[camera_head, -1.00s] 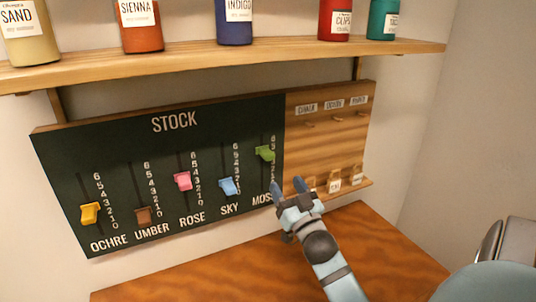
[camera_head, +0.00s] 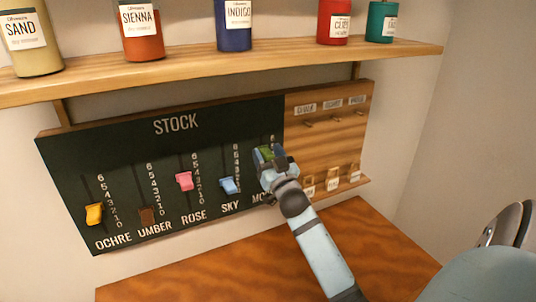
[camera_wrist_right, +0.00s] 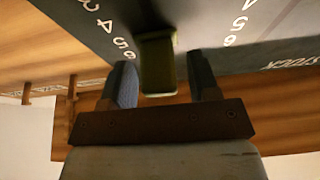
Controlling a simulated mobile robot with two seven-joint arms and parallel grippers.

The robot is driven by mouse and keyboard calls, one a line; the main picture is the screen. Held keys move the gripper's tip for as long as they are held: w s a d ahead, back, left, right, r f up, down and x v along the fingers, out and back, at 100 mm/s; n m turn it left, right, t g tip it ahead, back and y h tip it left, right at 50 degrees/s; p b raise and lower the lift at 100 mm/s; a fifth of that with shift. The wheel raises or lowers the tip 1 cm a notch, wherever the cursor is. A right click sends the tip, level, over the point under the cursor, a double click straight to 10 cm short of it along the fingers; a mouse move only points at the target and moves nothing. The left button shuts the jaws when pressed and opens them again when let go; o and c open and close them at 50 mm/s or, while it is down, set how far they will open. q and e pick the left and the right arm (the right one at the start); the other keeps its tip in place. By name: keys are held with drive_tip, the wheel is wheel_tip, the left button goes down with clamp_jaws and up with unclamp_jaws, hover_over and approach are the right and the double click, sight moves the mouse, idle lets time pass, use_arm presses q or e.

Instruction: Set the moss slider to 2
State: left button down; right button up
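The dark STOCK board (camera_head: 215,130) hangs on the wall with several vertical sliders. The green moss slider (camera_head: 265,152) is the rightmost, high on its scale, near 5. In the right wrist view the moss slider (camera_wrist_right: 157,64) sits between the two dark fingers, with a visible gap on each side. My right gripper (camera_head: 269,157) is open around it, in front of the board, and hides most of the moss numbers and part of the MOSS label. My left gripper is not in view.
The yellow ochre (camera_head: 94,214), brown umber (camera_head: 147,216), pink rose (camera_head: 184,181) and blue sky (camera_head: 229,186) sliders stand to the left. A wooden shelf (camera_head: 200,62) with jars runs above. A wooden panel (camera_head: 335,140) with hooks and tags adjoins on the right. The tabletop (camera_head: 370,245) is clear.

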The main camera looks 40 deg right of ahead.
clamp_jaws()
wheel_tip(320, 180, down, 8)
drive_tip(key=b, duration=0.4)
drive_tip(key=shift+r+b, duration=0.2)
drive_tip(key=shift+b, duration=0.15)
drive_tip(key=shift+o, duration=0.6)
unclamp_jaws()
drive_tip(key=b+v, duration=0.2)
drive_tip(key=v, duration=1.2)
drive_tip(key=shift+b, duration=0.4)
